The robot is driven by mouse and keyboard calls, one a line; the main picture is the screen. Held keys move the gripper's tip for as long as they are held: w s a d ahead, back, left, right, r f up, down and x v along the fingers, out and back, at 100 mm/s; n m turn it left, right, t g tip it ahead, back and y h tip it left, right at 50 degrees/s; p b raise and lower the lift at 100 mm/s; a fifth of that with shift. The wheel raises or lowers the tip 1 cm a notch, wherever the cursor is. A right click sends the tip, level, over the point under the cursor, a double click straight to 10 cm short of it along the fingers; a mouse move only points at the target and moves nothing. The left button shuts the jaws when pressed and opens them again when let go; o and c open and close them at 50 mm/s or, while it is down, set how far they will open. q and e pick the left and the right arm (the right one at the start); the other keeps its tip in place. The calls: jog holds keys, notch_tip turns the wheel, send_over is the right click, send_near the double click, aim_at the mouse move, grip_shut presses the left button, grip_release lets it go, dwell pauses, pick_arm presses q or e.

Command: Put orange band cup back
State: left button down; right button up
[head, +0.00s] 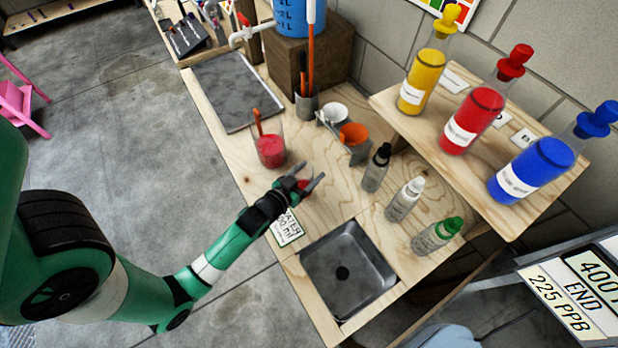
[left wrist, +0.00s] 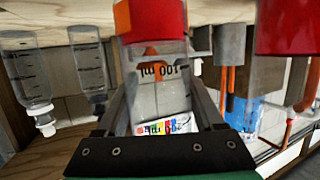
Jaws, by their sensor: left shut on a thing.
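My left gripper (head: 309,175) is shut on a small clear measuring cup (left wrist: 158,98) with red at one end. The left wrist view is upside down, so the red lies in the cup's lower part. In the head view, only a red patch of this cup (head: 302,185) shows between the fingers. The cup is over the bench, and I cannot tell its height. My right gripper is not in view.
A beaker of red liquid (head: 270,150) with an orange stirrer stands left of the gripper. Several dropper bottles (head: 404,199) stand to its right. A sink (head: 348,270) and a label card (head: 286,228) lie nearer. Coloured bottles (head: 473,120) stand on a raised shelf (head: 440,143).

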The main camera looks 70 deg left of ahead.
pick_arm(q)
jog(key=shift+f, duration=1.3)
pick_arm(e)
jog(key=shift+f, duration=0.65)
pick_arm(q)
jog(key=shift+b, duration=0.3)
jog(key=shift+f, duration=0.2)
grip_release()
jog(key=shift+r, duration=0.1)
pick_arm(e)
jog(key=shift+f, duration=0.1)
